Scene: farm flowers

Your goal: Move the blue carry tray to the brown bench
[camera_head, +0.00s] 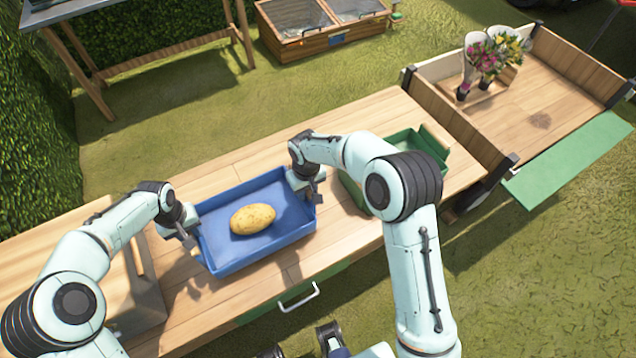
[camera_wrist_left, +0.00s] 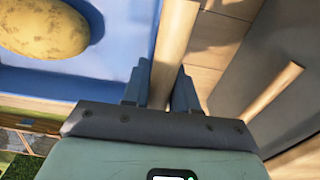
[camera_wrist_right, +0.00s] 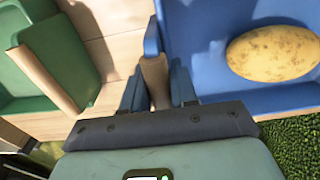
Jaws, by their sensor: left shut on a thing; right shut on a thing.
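The blue carry tray (camera_head: 272,262) is at the middle of the wooden bench (camera_head: 330,265), with a large yellow potato (camera_head: 252,219) inside it. I cannot tell whether its base touches the bench top. My left gripper (camera_head: 188,242) is shut on the tray's left wooden handle, which shows between the fingers in the left wrist view (camera_wrist_left: 177,40). My right gripper (camera_head: 314,192) is shut on the right wooden handle, seen between the fingers in the right wrist view (camera_wrist_right: 155,78). In the head view the grippers mostly hide both handles.
A green carry tray (camera_head: 432,158) stands on the bench to the right, partly behind my right arm. A grey container (camera_head: 150,300) is at the left. Beyond the bench's right end is a wooden cart (camera_head: 560,75) with flowers (camera_head: 490,55). Wooden planter boxes (camera_head: 320,40) stand behind.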

